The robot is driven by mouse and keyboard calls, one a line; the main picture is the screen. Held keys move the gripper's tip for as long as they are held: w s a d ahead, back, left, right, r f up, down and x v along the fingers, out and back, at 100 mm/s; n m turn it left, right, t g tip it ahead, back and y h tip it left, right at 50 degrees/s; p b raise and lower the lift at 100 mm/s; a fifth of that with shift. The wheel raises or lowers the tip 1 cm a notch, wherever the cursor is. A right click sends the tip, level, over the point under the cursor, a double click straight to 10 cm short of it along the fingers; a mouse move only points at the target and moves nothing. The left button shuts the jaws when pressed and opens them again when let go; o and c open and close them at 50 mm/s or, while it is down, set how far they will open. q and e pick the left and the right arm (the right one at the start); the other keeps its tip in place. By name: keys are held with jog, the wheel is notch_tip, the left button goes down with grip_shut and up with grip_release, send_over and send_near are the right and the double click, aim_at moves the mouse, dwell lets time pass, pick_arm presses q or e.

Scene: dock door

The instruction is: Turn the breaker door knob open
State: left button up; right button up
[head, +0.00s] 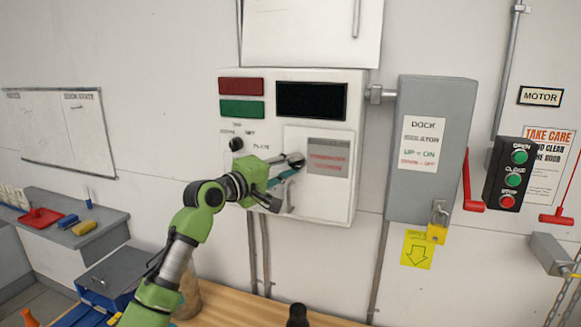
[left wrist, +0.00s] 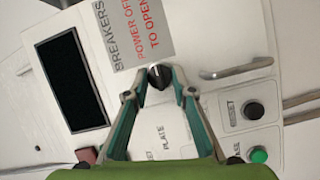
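The breaker door (head: 338,204) is a pale panel on the wall-mounted control box (head: 225,150), and it looks shut. Its grey label (head: 328,157) also shows in the left wrist view (left wrist: 138,32), reading "BREAKERS POWER OFF TO OPEN". The dark door knob (left wrist: 160,76) sits beside the label. My left gripper (head: 291,168) reaches it from the lower left. In the left wrist view its two fingertips (left wrist: 160,72) flank the knob and appear to press on it from both sides. The knob is partly hidden by the gripper in the head view. My right gripper is not in view.
A door button station (head: 510,172) is farther right. A wooden bench (head: 245,308) lies below, with a dark object (head: 297,315) at its front.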

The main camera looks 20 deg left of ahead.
pick_arm(q)
jog(key=o, duration=0.3)
jog(key=v, duration=1.2)
jog(key=shift+d+f, duration=0.1)
jog(key=shift+f, duration=0.05)
